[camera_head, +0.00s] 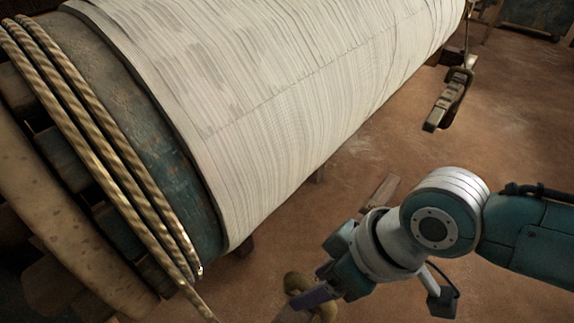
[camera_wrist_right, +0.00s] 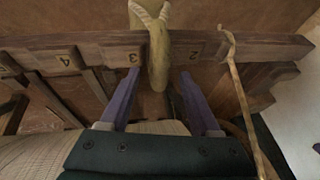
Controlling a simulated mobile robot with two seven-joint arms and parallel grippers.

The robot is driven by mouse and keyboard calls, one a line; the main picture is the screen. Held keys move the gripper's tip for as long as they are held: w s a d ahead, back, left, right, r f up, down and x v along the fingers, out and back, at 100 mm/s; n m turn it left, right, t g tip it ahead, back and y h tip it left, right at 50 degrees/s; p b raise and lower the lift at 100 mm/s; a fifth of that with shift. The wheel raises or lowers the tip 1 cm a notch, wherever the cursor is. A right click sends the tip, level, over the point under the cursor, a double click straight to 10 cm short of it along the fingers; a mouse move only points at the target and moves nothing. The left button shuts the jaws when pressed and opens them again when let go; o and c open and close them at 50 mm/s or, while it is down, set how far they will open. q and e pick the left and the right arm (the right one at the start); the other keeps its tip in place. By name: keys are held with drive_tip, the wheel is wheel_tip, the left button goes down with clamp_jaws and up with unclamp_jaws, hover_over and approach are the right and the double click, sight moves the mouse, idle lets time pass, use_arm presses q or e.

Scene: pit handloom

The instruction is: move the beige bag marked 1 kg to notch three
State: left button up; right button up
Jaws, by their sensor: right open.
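In the right wrist view a wooden notched bar (camera_wrist_right: 100,45) runs across, with the numbers 4, 3 and 2 on it. A thick olive-beige loop (camera_wrist_right: 157,50) with two pale ends hangs over the bar just right of the number 3. It may be part of the beige bag; no 1 kg mark can be read. My right gripper (camera_wrist_right: 158,80) is open, its two purple fingers on either side of the loop's lower end, apart from it. In the head view my right gripper (camera_head: 300,303) is low at the bottom, by an olive-beige piece (camera_head: 296,281). My left gripper is out of view.
A thin cord (camera_wrist_right: 236,85) hangs over the bar right of the number 2. In the head view a large roller wound with pale threads (camera_head: 270,80) fills the upper left, with ropes (camera_head: 105,140) around its end.

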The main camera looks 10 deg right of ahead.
drive_tip(key=s+r+p, duration=0.3)
drive_tip(key=r+p, duration=0.4)
drive_tip(key=r, duration=0.4)
drive_tip(key=s+r+p, duration=0.3)
drive_tip(key=r+p, duration=0.4)
drive_tip(key=r, duration=0.5)
drive_tip(key=s+d+r+m+t+h+p, duration=0.1)
drive_tip(key=s+d+r+m+h+p, duration=0.15)
drive_tip(key=d+r+p, duration=0.35)
drive_tip(key=s+d+r+m+h+p, duration=0.25)
drive_tip(key=s+d+r+p, duration=0.2)
drive_tip(key=r, duration=0.35)
wheel_tip(320, 180, up, 36)
drive_tip(key=a+p, duration=0.1)
drive_tip(key=p, duration=3.4)
drive_tip(key=shift+w+a+y+p, duration=0.15)
drive_tip(key=shift+w+y+p, duration=0.25)
drive_tip(key=shift+w, duration=0.05)
drive_tip(key=shift+f, duration=0.15)
